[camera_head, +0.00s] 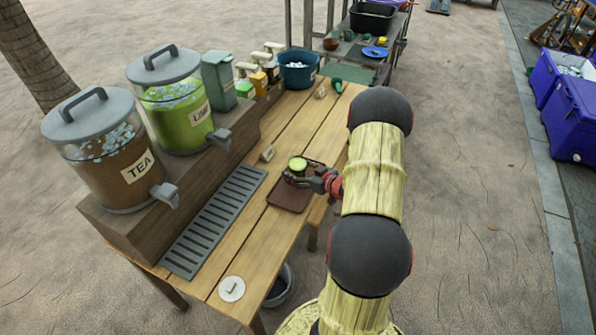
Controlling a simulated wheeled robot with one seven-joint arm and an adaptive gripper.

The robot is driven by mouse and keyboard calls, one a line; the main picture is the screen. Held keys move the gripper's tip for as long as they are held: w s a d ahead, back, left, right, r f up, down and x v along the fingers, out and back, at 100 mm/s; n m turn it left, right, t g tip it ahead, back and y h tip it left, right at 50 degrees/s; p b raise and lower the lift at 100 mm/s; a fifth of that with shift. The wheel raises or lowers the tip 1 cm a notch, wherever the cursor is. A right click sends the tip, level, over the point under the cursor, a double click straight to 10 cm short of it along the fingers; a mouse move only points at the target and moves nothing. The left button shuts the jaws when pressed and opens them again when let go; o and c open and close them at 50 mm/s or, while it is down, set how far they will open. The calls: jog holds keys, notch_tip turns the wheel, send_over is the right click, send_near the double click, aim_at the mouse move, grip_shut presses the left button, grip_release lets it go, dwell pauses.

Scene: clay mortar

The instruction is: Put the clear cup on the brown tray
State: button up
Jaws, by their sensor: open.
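A small cup (298,163) with a pale green top stands at the far end of the brown tray (288,201) on the wooden table. My gripper (293,177) is low over the tray, just on the near side of the cup, and hides the cup's lower part. The gripper is open. The cup looks upright. I cannot tell whether the gripper touches it or whether its base is fully on the tray.
A tea dispenser (105,155) and a lime dispenser (172,105) stand on a wooden riser at left. A metal drip grate (214,222) lies left of the tray. A small tag (268,153) and a round white disc (232,289) sit on the table.

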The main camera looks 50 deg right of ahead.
jog(key=shift+s+r, duration=0.1)
jog(key=shift+r, duration=0.15)
jog(key=p+v, duration=0.4)
jog(key=v, duration=0.8)
jog(key=w+a+r+g+h, duration=0.25)
jog(key=w+r, duration=0.25)
jog(key=r, duration=0.4)
jog(key=w+a+r+g+h, duration=0.1)
jog(key=w+a+r+g, duration=0.15)
jog(key=w+r, duration=0.4)
jog(key=s+a+r+g, duration=0.1)
jog(key=s+a+r, duration=0.1)
jog(key=a+r, duration=0.4)
jog(key=s+a+r, duration=0.3)
jog(key=a+r, duration=0.1)
jog(key=a, duration=0.5)
jog(key=s+a+r+g+y, duration=0.1)
jog(key=s+a+y, duration=0.1)
jog(key=s+a, duration=0.5)
jog(key=s+a+r+n+g+y, duration=0.1)
jog(key=s+a+y, duration=0.2)
jog(key=s+a, duration=0.5)
jog(key=a, duration=0.6)
jog(key=shift+s+r, duration=0.2)
jog(key=shift+r, duration=0.1)
